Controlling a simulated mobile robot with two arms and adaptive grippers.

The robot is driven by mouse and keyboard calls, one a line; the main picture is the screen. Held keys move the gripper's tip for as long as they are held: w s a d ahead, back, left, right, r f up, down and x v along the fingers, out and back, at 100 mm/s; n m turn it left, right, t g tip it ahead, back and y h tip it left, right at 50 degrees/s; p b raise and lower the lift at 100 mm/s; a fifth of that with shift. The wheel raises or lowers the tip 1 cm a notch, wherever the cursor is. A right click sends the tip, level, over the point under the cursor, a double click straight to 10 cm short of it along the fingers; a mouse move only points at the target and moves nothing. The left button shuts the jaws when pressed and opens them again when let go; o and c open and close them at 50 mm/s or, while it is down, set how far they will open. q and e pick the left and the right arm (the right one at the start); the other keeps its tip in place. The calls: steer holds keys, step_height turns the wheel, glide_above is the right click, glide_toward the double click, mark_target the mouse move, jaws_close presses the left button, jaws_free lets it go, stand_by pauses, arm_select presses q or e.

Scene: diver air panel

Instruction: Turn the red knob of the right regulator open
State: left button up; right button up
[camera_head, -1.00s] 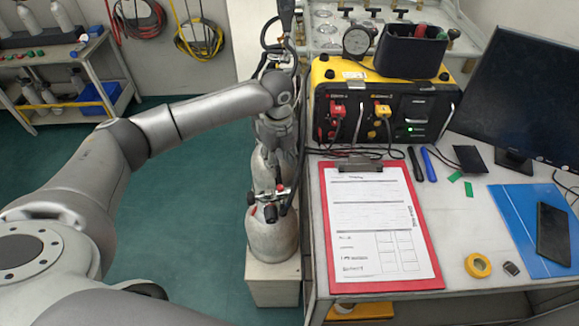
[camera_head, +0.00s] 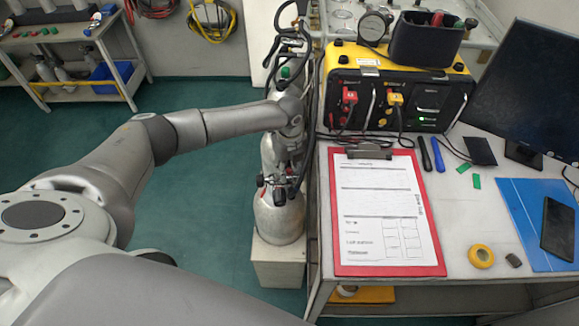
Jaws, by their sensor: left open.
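A grey cylinder (camera_head: 279,217) stands on a pale block left of the table. A dark regulator (camera_head: 279,186) sits on its top, with a small red part at its left side (camera_head: 260,181). I cannot tell whether this is the right regulator's red knob. More cylinders stand behind it, partly hidden by my left arm. My left gripper (camera_head: 284,158) points down over the cylinder row, just behind the front regulator. It is open; its fingers are small and dark, and I cannot tell whether they touch anything. My right gripper is out of view.
The table holds a clipboard (camera_head: 387,266), a yellow and black panel box (camera_head: 343,55), a monitor (camera_head: 530,85) and a yellow tape roll (camera_head: 481,256). Its left edge is close beside the cylinders. Black hoses (camera_head: 285,40) hang behind. The green floor (camera_head: 210,215) at left is clear.

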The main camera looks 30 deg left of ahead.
arm_select(q)
jaws_close()
stand_by(0.3)
